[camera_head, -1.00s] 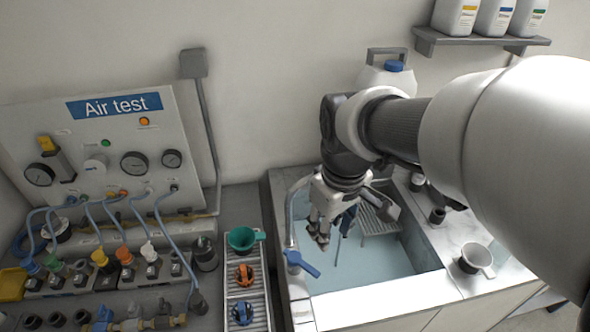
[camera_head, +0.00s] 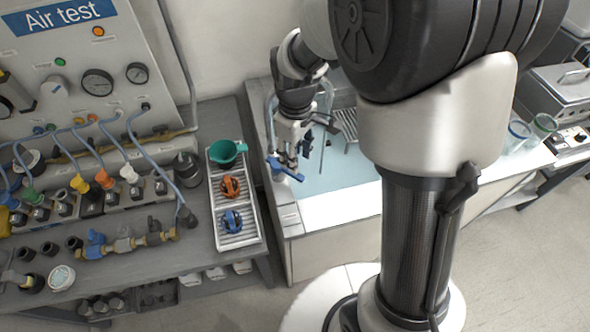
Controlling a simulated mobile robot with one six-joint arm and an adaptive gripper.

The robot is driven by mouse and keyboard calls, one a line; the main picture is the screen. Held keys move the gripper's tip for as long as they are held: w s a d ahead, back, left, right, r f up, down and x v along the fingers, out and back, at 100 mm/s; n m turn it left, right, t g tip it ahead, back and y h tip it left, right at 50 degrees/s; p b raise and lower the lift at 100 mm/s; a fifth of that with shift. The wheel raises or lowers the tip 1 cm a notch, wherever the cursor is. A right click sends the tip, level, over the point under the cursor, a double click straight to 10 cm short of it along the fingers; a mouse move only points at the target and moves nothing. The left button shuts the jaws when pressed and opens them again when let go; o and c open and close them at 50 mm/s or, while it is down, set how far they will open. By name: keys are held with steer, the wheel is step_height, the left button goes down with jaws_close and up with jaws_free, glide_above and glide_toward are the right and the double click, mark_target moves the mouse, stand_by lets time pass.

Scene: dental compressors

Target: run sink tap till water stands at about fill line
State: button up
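The sink (camera_head: 345,177) has a pale blue basin, partly covered by my arm. The tap's blue lever (camera_head: 279,166) is at the basin's left rim. My gripper (camera_head: 289,160) points down right at the lever and overlaps it in this view. I cannot tell whether the fingers touch the lever or how far apart they are. A thin dark upright line (camera_head: 322,155) shows in the basin; I cannot tell what it is. The water level and any fill line cannot be made out.
Left of the sink, a ribbed tray (camera_head: 240,240) holds a green cup (camera_head: 225,151), an orange knob (camera_head: 229,187) and a blue knob (camera_head: 231,222). The Air test panel (camera_head: 75,60) stands further left with hoses. Glass beakers (camera_head: 519,131) stand on the right.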

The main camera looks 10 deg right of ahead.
step_height(320, 180, down, 7)
steer(key=shift+r+b, duration=0.2)
steer(key=shift+b, duration=0.7)
jaws_close()
